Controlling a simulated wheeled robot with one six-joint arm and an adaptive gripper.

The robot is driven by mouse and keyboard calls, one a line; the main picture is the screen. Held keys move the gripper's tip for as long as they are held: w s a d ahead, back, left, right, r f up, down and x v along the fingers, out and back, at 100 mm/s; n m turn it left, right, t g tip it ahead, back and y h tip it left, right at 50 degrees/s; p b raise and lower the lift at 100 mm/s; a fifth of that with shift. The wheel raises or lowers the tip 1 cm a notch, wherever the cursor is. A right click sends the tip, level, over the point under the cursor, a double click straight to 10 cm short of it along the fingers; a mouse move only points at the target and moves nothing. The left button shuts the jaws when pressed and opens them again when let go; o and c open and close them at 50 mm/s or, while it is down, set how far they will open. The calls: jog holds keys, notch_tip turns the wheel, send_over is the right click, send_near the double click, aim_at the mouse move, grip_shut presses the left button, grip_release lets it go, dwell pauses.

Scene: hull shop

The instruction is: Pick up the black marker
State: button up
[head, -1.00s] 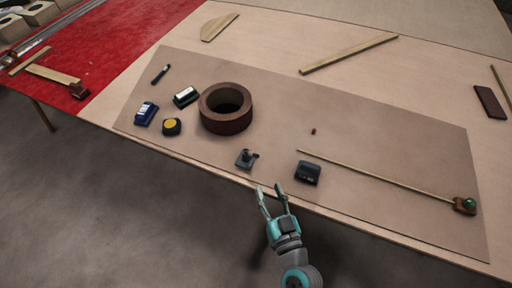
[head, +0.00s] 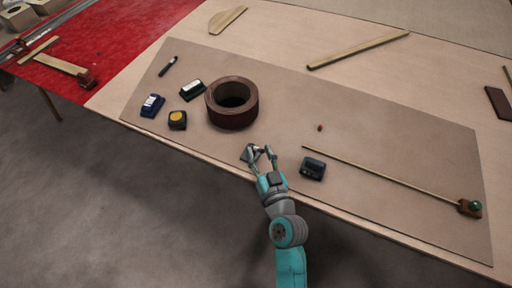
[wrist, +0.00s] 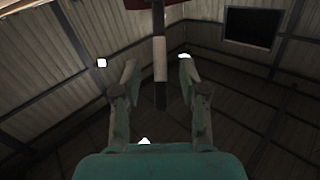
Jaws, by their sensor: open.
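The black marker (head: 168,66) lies on the brown mat (head: 400,140) near its upper left corner in the head view. My gripper (head: 261,149) is near the front edge of the mat, well to the right of the marker and nearer to me.
A large brown ring (head: 232,118) stands between my gripper and the marker. A white-topped block (head: 193,90), a blue item (head: 152,105) and a yellow-faced tape measure (head: 177,120) lie below the marker. A dark box (head: 313,168) and a long thin stick (head: 390,180) lie to the right.

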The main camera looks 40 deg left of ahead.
jog(key=shift+x, duration=0.95)
grip_shut()
notch_tip(320, 180, up, 18)
jog(key=shift+f, duration=0.1)
dwell(0.9)
